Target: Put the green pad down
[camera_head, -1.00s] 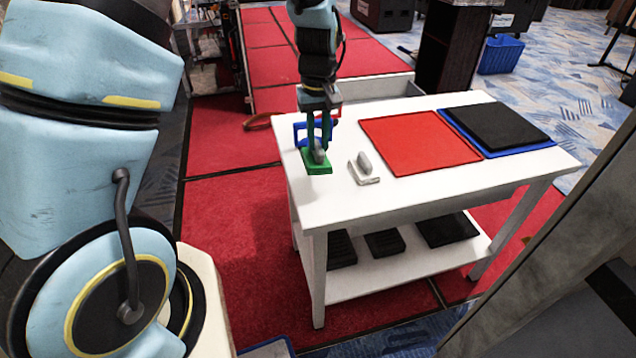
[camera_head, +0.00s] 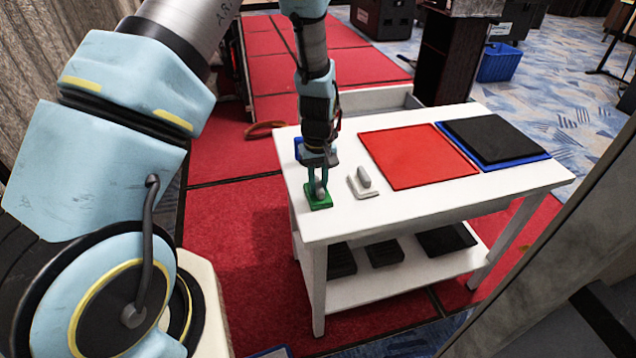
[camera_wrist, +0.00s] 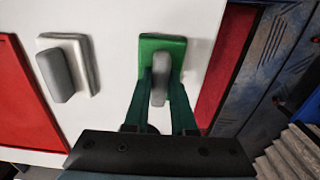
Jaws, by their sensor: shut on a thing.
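The green pad (camera_head: 316,204) has an upright grey handle and is at the left end of the white table (camera_head: 400,215), near its front-left corner. My gripper (camera_head: 320,186) points down and is shut on the handle. In the wrist view the green pad (camera_wrist: 162,43) shows beyond the fingers, with the grey handle (camera_wrist: 158,90) between them. The pad looks flat and low over the tabletop; I cannot tell whether it touches it.
A white pad with a grey handle (camera_head: 364,176) stands just right of the green pad. A red panel (camera_head: 415,157) and a black panel (camera_head: 495,138) on a blue one lie farther right. A blue object (camera_head: 298,148) is partly hidden behind my gripper. Dark items are on the lower shelf.

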